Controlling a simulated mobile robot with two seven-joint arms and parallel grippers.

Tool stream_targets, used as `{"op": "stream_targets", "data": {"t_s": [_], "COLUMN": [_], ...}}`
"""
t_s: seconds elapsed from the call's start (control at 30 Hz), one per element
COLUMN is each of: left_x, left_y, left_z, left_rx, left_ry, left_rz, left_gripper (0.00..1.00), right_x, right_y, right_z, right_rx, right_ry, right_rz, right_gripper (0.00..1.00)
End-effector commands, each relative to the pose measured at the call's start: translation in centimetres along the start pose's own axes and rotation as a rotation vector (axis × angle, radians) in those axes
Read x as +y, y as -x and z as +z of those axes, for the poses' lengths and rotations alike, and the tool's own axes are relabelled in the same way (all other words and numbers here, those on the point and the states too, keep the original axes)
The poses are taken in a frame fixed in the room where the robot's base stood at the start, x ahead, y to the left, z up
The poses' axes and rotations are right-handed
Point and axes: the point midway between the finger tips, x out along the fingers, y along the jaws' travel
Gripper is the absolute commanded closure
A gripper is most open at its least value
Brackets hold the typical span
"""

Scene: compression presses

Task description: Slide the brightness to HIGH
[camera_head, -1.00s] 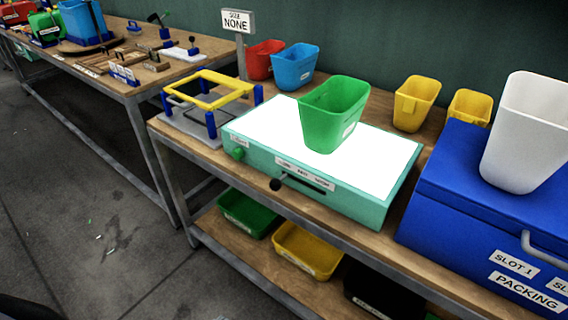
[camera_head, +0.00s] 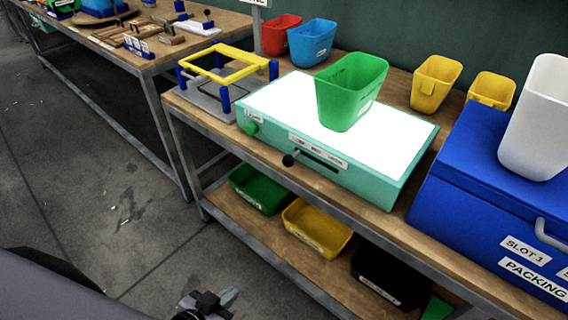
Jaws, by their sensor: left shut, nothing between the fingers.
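The teal light box (camera_head: 370,179) stands on the workbench with a bright white top. On its front face is a slot with a black slider knob (camera_head: 288,160) at the left end, under a white label strip (camera_head: 318,150) whose words are too small to read surely. A green round knob (camera_head: 251,128) sits left of the slot. A green bin (camera_head: 350,92) stands on the lit top. My left gripper (camera_head: 228,298) shows at the bottom edge, shut and empty, well below and left of the slider, in front of the bench. My right gripper is not in view.
A blue case (camera_head: 460,190) with a white bin (camera_head: 537,120) on it stands to the right. A frame with a yellow top (camera_head: 222,62) stands left of the light box. Green and yellow trays (camera_head: 316,228) lie on the lower shelf. Floor in front of the bench is open.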

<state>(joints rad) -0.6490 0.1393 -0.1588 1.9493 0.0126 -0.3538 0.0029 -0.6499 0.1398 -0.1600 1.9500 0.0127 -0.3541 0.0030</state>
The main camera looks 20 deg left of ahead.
Motion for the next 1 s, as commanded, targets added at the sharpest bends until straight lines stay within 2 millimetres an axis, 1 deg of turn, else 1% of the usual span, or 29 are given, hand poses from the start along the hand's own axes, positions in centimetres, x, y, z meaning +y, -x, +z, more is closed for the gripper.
{"op": "stream_targets", "data": {"t_s": [0.2,0.23,0.27,0.3,0.33,0.4,0.43,0.47,0.57,0.6,0.67,0.7,0.77,0.8,0.9,1.0], "left_x": [0.0,0.0,0.0,0.0,0.0,-0.2,-0.3,-0.5,-1.0,-1.2,-1.6,-1.8,-2.0,-2.1,-2.3,-2.4], "left_y": [0.0,0.0,0.0,-0.2,-0.4,-1.5,-2.1,-2.9,-5.7,-6.8,-8.3,-9.1,-10.1,-10.6,-11.4,-11.6], "left_z": [0.0,0.0,0.0,-0.1,-0.3,-1.3,-1.9,-2.8,-6.4,-8.3,-11.0,-12.9,-15.6,-17.3,-20.9,-23.3], "left_rx": [0.000,0.000,0.000,0.005,0.013,0.045,0.065,0.090,0.195,0.245,0.317,0.364,0.429,0.469,0.552,0.605], "left_ry": [0.000,-0.001,-0.002,-0.001,0.001,0.009,0.015,0.023,0.056,0.071,0.094,0.108,0.128,0.140,0.164,0.179], "left_rz": [0.000,0.001,0.002,0.002,0.001,-0.002,-0.003,-0.005,-0.007,-0.006,-0.002,0.002,0.010,0.016,0.032,0.045], "left_gripper": [1.00,0.94,0.84,0.71,0.61,0.42,0.42,0.42,0.42,0.42,0.42,0.42,0.42,0.42,0.42,0.42], "right_x": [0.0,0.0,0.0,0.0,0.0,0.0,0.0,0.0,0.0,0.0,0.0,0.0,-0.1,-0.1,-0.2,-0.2], "right_y": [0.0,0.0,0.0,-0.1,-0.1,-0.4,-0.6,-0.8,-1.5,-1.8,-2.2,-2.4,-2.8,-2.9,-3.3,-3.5], "right_z": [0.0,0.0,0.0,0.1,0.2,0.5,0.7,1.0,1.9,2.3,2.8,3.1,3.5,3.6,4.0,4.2], "right_rx": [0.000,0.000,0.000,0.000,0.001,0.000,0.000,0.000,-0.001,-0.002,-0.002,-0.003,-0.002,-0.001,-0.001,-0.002], "right_ry": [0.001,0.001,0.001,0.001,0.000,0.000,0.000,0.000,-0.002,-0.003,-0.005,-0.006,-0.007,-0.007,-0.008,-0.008], "right_rz": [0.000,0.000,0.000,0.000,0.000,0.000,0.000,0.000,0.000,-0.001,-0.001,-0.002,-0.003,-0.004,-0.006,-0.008], "right_gripper": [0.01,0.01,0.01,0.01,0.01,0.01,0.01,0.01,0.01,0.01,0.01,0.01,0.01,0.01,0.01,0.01]}}
